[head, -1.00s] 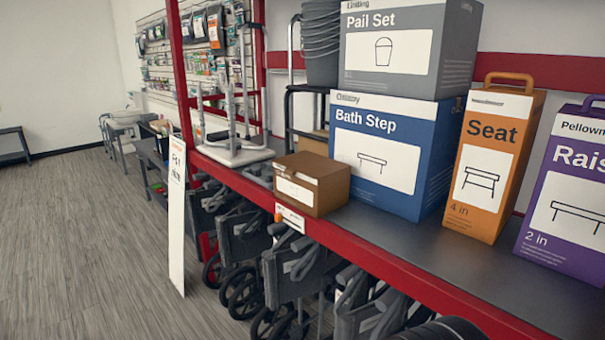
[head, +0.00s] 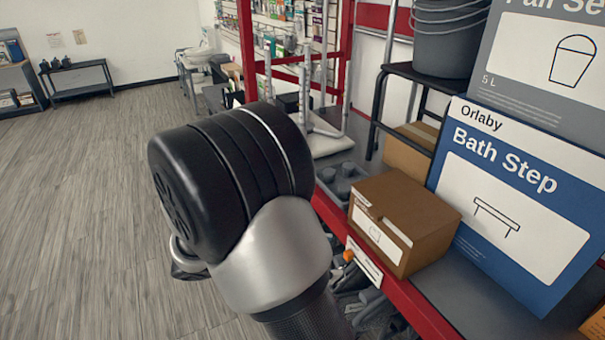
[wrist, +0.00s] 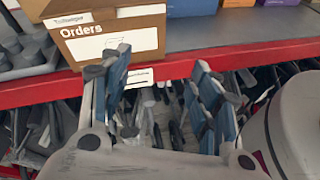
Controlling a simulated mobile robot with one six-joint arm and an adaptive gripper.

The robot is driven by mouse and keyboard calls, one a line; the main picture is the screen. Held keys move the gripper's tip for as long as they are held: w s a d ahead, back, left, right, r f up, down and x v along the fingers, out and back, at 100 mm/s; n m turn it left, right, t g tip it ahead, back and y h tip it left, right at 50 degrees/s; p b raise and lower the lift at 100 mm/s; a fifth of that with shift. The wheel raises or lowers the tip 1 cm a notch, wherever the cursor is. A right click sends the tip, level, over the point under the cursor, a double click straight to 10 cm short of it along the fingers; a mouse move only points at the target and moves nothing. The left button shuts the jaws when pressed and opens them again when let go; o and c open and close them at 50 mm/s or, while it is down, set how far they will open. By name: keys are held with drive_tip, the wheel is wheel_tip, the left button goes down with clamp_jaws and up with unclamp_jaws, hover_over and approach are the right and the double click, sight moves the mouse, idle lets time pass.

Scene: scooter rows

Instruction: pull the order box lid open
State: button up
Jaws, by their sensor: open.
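The order box (head: 432,237) is a brown cardboard box with a white front label, on the grey shelf near its red front edge. Its lid (head: 405,198) looks shut in the head view. In the wrist view the order box (wrist: 148,20) shows its front face, marked "Orders", at the upper left. My gripper (wrist: 163,72) is open and empty, its two fingers spread in front of the red edge. The left finger overlaps the lower part of the box front; contact cannot be told. My arm's joint fills the middle of the head view, and the gripper is not seen there.
A blue Bath Step carton (head: 515,205) stands close right of the box. A grey tray (head: 340,178) lies to its left, and another brown carton (head: 408,152) is behind. Folded gear hangs below the red shelf edge (head: 412,308). The floor at left is clear.

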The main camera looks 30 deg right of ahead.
drive_tip(key=w+n+t+h+p, duration=0.2)
drive_tip(key=w+n+h+p, duration=0.15)
drive_tip(key=w+n, duration=0.2)
drive_tip(key=h+b, duration=0.1)
drive_tip(key=b, duration=0.1)
approach(372, 214)
drive_tip(key=shift+t, duration=0.4)
drive_tip(key=d, duration=0.3)
drive_tip(key=s+d, duration=0.1)
drive_tip(key=d, duration=0.4)
drive_tip(key=shift+s+d+r, duration=0.1)
drive_tip(key=shift+s+d, duration=0.05)
drive_tip(key=shift+d, duration=0.15)
drive_tip(key=shift+c, duration=0.2)
clamp_jaws()
